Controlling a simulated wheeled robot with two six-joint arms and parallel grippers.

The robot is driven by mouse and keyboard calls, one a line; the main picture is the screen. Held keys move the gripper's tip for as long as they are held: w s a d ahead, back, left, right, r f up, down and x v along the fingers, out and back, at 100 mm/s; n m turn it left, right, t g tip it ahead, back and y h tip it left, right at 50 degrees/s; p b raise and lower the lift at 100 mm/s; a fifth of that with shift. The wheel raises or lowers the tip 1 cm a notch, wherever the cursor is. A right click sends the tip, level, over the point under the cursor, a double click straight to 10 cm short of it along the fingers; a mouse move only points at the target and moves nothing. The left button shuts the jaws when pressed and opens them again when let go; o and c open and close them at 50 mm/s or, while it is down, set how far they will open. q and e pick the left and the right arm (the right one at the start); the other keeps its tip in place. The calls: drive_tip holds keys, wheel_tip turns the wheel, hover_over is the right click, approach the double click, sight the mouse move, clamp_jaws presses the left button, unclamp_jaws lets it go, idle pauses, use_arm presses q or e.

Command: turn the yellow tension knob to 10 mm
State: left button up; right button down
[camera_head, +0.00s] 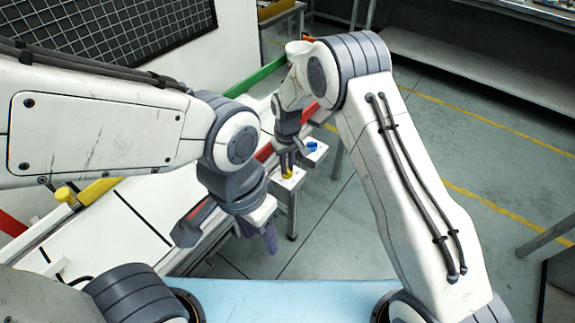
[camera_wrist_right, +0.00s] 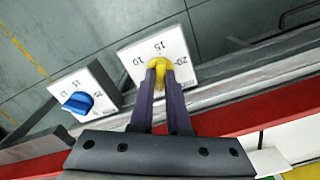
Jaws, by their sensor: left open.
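The yellow tension knob (camera_wrist_right: 160,66) sits on a white dial plate (camera_wrist_right: 185,50) marked 10, 15 and 20 in the right wrist view. My right gripper (camera_wrist_right: 161,76) has a fingertip on each side of the knob's grip bar, and the bar fills the gap between them. The fingers partly hide the knob, so its exact setting is hard to read. In the head view the knob (camera_head: 288,174) shows below the right gripper (camera_head: 287,160). My left gripper (camera_head: 256,236) is open and empty, left of and nearer than the knob.
A blue knob (camera_wrist_right: 78,102) on its own white plate (camera_wrist_right: 105,85) stands beside the yellow one. A red rail (camera_wrist_right: 265,105) runs close by the dial plates. Another yellow knob-like part (camera_head: 66,195) is at the far left. Open floor lies to the right.

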drive_tip(key=m, duration=0.4)
drive_tip(key=shift+m, duration=0.4)
drive_tip(key=m, duration=1.5)
drive_tip(key=shift+m+b, duration=0.3)
drive_tip(key=shift+m, duration=0.1)
idle(0.3)
drive_tip(key=c, duration=0.9)
unclamp_jaws()
